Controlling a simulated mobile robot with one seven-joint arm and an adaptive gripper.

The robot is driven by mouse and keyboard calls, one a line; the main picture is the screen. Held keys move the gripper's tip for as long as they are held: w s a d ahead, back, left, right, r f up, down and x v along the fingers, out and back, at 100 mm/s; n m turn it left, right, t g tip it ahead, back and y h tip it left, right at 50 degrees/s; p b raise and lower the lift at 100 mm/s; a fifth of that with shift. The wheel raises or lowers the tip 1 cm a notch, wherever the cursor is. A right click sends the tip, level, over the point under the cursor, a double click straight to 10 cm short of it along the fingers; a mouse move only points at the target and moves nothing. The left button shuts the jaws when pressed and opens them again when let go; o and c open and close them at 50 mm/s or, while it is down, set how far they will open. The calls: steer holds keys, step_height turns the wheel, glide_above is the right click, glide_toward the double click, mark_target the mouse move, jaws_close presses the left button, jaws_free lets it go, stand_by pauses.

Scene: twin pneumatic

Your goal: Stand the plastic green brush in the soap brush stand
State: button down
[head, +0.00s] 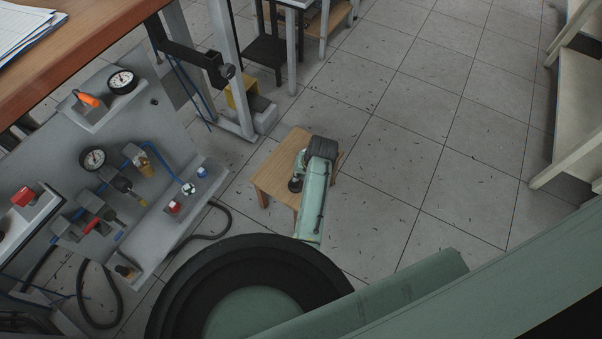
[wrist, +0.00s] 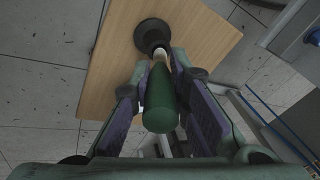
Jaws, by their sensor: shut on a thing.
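The green brush (wrist: 160,105) lies between the two fingers of my gripper (wrist: 161,66) in the wrist view, and the gripper is shut on it. Its thick green handle end faces the camera and its pale neck points away from the camera. The black soap brush stand (wrist: 153,33), with a round base, is on the wooden stool just beyond the pale neck. The neck overlaps the stand's near side in the picture; I cannot tell whether they touch. In the head view the stand (head: 295,185) shows beside my arm, which covers much of the stool.
The small wooden stool (head: 268,168) has bare top around the stand. A pneumatic panel (head: 130,180) with gauges and hoses stands to the left, below a wooden bench top (head: 90,50). Open tiled floor (head: 400,150) lies to the right, with shelving (head: 575,150) at the far right.

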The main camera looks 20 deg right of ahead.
steer(key=shift+f, duration=0.2)
steer(key=shift+f, duration=0.4)
steer(key=c, duration=1.5)
jaws_free()
steer(key=shift+c, duration=0.2)
steer(key=shift+r, duration=0.1)
steer(key=shift+r, duration=0.3)
steer(key=v, duration=1.2)
steer(key=shift+s, duration=0.15)
